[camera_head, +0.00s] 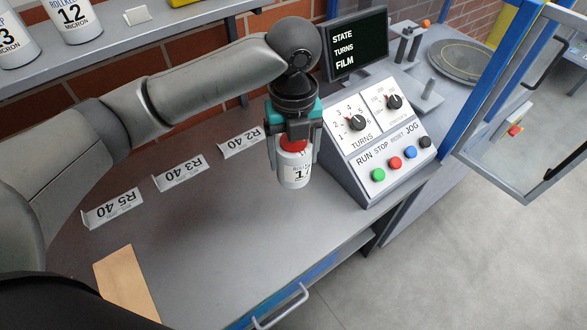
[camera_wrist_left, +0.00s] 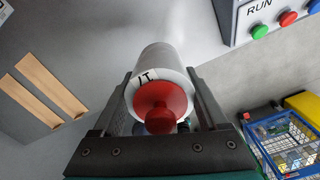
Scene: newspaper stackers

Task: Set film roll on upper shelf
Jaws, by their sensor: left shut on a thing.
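My left gripper (camera_head: 292,158) is shut on a white film roll (camera_head: 295,175) with a red end cap. It holds the roll upright over the grey worktop, just left of the control panel. The left wrist view also shows the roll (camera_wrist_left: 160,65), with its red knob (camera_wrist_left: 160,108) towards the camera between the two fingers. The upper shelf (camera_head: 120,38) runs along the brick wall at the top left. Other film rolls (camera_head: 75,18) stand at its left part. My right gripper is not in view.
The control panel (camera_head: 375,130) with coloured buttons and a screen (camera_head: 357,45) stands right of the gripper. Label plates (camera_head: 180,172) lie on the worktop (camera_head: 230,230). Brown strips (camera_wrist_left: 40,85) lie on it too. A blue-framed gate (camera_head: 490,85) stands at the right.

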